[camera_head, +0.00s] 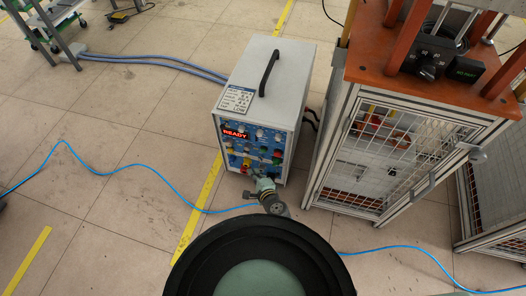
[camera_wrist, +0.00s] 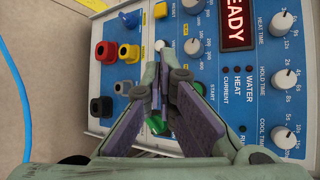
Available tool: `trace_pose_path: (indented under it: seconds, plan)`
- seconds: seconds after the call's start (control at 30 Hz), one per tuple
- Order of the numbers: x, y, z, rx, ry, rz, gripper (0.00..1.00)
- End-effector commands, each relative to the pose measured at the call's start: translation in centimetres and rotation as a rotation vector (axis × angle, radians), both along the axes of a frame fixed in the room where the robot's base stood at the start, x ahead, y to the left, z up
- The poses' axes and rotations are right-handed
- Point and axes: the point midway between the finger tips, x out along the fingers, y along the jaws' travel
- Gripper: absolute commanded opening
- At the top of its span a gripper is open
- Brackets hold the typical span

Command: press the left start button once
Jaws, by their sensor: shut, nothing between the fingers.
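The heater's control panel (camera_wrist: 215,75) fills most of the wrist view. A START label (camera_wrist: 212,91) with a green button (camera_wrist: 198,88) shows just right of my fingers. Another green part (camera_wrist: 156,124) shows between the fingers, partly hidden. I cannot tell which green one is the left start button. My gripper (camera_wrist: 159,88) is shut and empty, with its tips over the lower part of the panel; contact cannot be told. In the head view my gripper (camera_head: 262,181) is in front of the lower front of the white heater cabinet (camera_head: 275,88).
A red READY display (camera_wrist: 236,22) is lit. A framed cage machine (camera_head: 395,150) stands right of the cabinet. A blue hose (camera_head: 130,170) crosses the floor. The floor at left is mostly clear.

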Motion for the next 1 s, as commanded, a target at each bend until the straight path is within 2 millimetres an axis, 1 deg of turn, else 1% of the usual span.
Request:
trace_pose_path:
  seconds: [0.03,0.2,0.4,0.6,1.0]
  plan:
    - [0.9,-0.2,0.1,0.000,-0.003,0.000,0.00]
    - [3.3,-1.0,0.1,0.001,-0.003,-0.001,0.00]
    - [5.5,-1.8,-0.1,0.000,-0.003,-0.002,0.00]
    - [6.5,-2.1,0.0,0.002,-0.001,0.000,0.00]
    - [6.6,-2.1,0.0,0.000,0.000,0.001,0.00]
